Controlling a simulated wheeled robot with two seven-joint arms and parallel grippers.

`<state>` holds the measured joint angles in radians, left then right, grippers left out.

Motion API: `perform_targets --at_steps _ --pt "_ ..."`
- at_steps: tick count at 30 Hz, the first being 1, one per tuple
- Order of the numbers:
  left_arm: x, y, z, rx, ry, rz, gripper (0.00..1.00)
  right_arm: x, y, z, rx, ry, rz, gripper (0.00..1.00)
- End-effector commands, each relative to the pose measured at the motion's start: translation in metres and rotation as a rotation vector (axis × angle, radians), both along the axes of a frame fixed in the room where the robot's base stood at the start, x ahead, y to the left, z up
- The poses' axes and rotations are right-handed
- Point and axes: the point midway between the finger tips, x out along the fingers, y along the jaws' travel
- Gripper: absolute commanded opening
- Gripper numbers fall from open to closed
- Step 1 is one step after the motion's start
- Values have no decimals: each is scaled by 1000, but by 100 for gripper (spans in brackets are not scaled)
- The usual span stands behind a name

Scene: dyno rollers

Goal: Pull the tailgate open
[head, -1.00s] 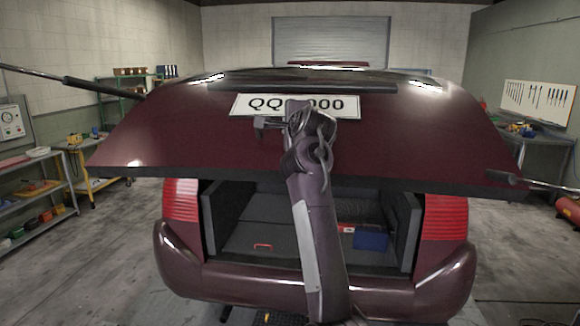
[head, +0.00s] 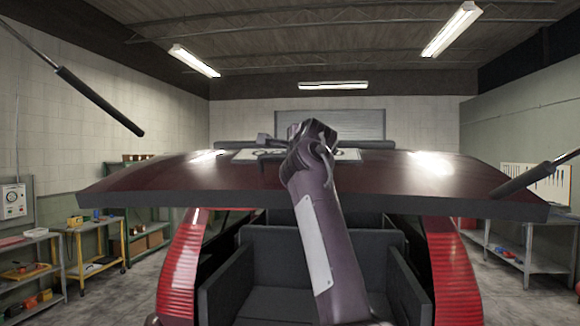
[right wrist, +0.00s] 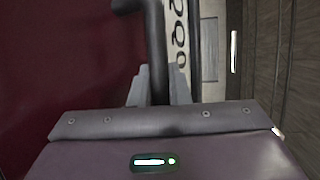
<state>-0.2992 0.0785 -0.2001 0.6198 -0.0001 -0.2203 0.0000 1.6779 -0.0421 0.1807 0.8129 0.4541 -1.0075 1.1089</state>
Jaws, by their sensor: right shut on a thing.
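The dark red tailgate (head: 430,175) is raised and spans most of the head view, seen at a shallow angle with its lower edge towards me. Its number plate (head: 348,155) is partly hidden by my right arm. My right gripper (head: 266,140) is up at the tailgate beside the plate. In the right wrist view its fingers are shut on a dark bar handle (right wrist: 156,45), with the red panel (right wrist: 60,60) to the left and the plate (right wrist: 178,40) just behind the bar. My left gripper is not in view.
The open boot (head: 290,260) shows dark grey inside below the tailgate. Dark struts (head: 98,100) lie left and right (head: 535,178). Shelves (head: 30,265) and a bench (head: 530,250) stand along the side walls. Ceiling lamps (head: 195,60) are above.

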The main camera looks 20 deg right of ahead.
Motion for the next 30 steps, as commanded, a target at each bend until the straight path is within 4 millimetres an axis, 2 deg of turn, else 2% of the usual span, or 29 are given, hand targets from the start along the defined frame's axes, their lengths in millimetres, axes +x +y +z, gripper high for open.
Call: perform_targets --at_steps 9,10,15,24,30 --pt "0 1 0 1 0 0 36 0 1 0 -1 0 1 0" --pt "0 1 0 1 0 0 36 0 1 0 -1 0 1 17" --pt "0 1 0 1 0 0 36 0 1 0 -1 0 1 38" --pt "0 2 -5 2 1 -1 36 -3 1 -3 0 3 0 38" --pt "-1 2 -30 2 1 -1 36 -30 5 -1 -1 -5 1 38"
